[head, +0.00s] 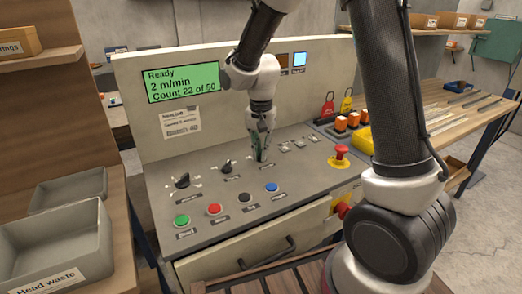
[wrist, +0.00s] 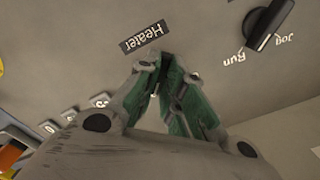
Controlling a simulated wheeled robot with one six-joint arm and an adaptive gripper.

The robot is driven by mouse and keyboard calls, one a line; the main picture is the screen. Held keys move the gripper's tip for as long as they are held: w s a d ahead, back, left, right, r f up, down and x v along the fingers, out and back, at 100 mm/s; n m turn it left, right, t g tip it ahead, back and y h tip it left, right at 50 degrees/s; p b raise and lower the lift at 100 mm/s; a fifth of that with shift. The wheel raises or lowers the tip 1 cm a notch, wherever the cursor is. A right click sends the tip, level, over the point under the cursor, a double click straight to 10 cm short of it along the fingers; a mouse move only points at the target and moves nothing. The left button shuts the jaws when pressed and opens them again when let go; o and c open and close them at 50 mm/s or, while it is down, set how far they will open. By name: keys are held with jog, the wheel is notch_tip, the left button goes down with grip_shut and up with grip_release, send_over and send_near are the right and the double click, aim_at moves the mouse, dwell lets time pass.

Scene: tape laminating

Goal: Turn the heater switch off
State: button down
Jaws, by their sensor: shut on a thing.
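My gripper (head: 261,157) points down at the sloped control panel (head: 215,240), right of two black rotary knobs. In the wrist view its green-padded fingers (wrist: 166,68) come together just beside the black "Heater" label (wrist: 143,37). They are shut on the heater switch, which the fingers hide, so its position cannot be read. A black Jog/Run knob (wrist: 268,25) stands apart from the fingers at the upper right of the wrist view.
Green (head: 182,220), red (head: 214,209), black (head: 244,200) and blue (head: 271,187) buttons line the panel's front. A red emergency stop (head: 340,152) and orange switches (head: 352,120) stand to the right. The display (head: 181,83) reads Ready. A grey bin (head: 55,245) is at left.

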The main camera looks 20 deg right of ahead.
jog(key=n, duration=0.8)
jog(key=shift+n, duration=0.3)
jog(key=n, duration=0.4)
jog(key=shift+n, duration=2.5)
jog(key=c, duration=1.5)
grip_release()
jog(key=shift+c, duration=0.2)
